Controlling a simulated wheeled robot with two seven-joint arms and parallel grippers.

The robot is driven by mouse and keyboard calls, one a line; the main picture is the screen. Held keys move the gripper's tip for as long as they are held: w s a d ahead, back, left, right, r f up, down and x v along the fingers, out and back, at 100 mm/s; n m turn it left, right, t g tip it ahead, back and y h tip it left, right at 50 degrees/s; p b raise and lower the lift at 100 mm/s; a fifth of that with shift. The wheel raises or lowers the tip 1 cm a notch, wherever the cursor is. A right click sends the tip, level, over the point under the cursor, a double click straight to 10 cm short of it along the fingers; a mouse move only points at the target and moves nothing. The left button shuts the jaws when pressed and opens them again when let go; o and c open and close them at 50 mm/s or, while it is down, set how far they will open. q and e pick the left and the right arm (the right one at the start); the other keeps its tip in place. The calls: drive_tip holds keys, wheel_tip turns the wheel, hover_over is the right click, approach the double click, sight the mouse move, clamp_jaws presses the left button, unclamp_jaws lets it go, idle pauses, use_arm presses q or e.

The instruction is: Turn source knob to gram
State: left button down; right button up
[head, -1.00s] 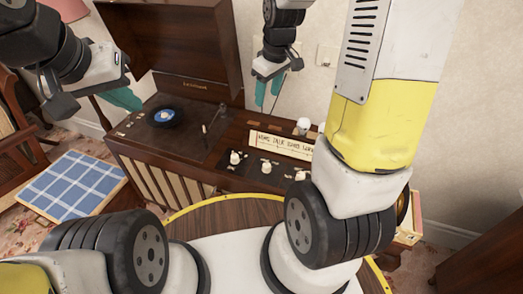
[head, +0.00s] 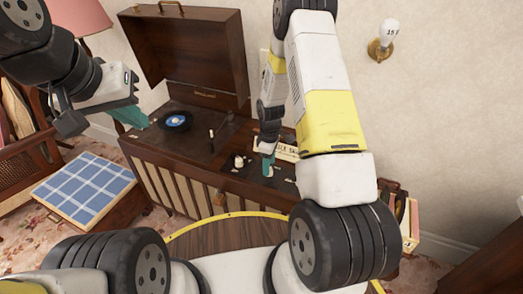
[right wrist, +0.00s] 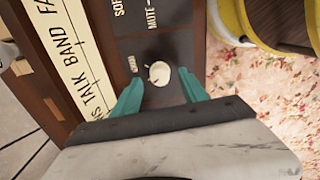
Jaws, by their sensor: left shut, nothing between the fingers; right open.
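A white round knob (right wrist: 159,74) with a small dark pointer mark sits on the dark control panel (right wrist: 180,48) in the right wrist view. A small label beside it is too small to read surely. My right gripper (right wrist: 160,100) is open, its teal fingers on either side of the knob; I cannot tell whether they touch it. In the head view the right gripper (head: 268,164) is down at the console's panel and hides the knob there. Another white knob (head: 239,161) stands left of it. My left gripper (head: 130,117) is shut and empty beside the console's left end.
A lettered strip (right wrist: 75,65) lies beside the panel. The open wooden console (head: 165,160) holds a turntable with a blue-labelled record (head: 175,121). A blue checked stool (head: 84,187) stands left, and a wall lamp (head: 386,38) is at upper right.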

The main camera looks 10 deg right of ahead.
drive_tip(key=shift+f, duration=1.1)
drive_tip(key=shift+c, duration=0.2)
clamp_jaws()
